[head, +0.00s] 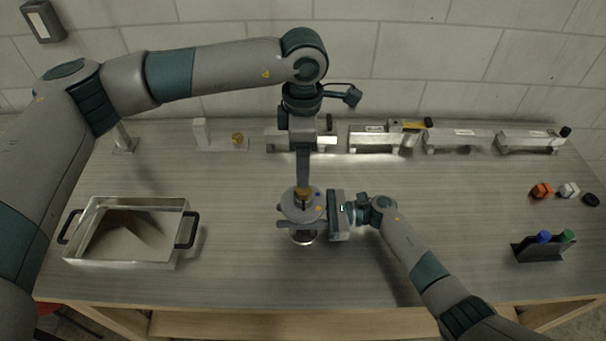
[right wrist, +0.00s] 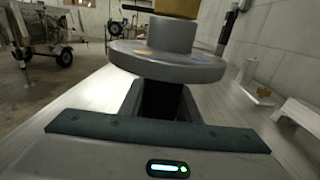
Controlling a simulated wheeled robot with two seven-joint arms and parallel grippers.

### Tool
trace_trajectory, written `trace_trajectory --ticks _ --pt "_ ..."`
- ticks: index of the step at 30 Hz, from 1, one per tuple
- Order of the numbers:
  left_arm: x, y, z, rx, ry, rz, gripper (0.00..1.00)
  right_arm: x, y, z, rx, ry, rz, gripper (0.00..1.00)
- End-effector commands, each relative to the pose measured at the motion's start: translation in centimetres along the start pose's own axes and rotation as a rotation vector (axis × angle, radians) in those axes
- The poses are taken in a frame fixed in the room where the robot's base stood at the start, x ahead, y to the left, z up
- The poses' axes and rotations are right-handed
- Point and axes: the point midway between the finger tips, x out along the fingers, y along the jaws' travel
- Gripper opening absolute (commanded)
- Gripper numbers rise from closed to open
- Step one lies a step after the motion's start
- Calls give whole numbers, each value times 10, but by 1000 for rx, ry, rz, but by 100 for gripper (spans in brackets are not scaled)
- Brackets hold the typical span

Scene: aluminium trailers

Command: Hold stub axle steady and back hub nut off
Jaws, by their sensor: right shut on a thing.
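The stub axle stands upright near the middle of the bench, with a round grey hub flange (head: 290,211) carrying small blue and yellow marks. The flange (right wrist: 165,62) fills the upper middle of the right wrist view. The brass hub nut (head: 303,194) sits on top of the hub; its lower part shows in the right wrist view (right wrist: 178,7). My right gripper (head: 318,215) comes in from the right and is shut on the stub axle below the flange. My left gripper (head: 303,184) points straight down at the nut from above; whether its fingers grip it is unclear.
A clear tray with black handles (head: 183,250) stands at left. Several metallic units (head: 458,139) line the back. A plate with a white block (head: 200,132) is back left. Small orange (head: 541,190), white and black pieces and a black holder (head: 538,250) are at right.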

Motion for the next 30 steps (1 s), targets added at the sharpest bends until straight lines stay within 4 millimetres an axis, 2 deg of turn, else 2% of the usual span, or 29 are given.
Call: trace_trajectory --ticks 3,9,14,25,26,27,28,30 --pt "-22 1 0 0 -1 3 47 0 0 -1 2 1 0 1" --pt "-45 0 0 0 0 2 47 0 0 -1 1 1 1 1" --pt "-51 0 0 0 1 1 47 0 0 -1 1 1 1 1" --pt "-52 0 0 0 1 1 47 1 0 -1 1 0 1 1" --pt "-51 0 0 0 1 1 47 1 1 0 1 0 1 37" --pt "-51 0 0 0 1 1 47 1 0 0 1 0 1 46" --pt "-51 0 0 0 1 1 47 0 0 0 1 0 1 52" --pt "-51 0 0 0 1 1 47 0 0 0 1 0 1 52"
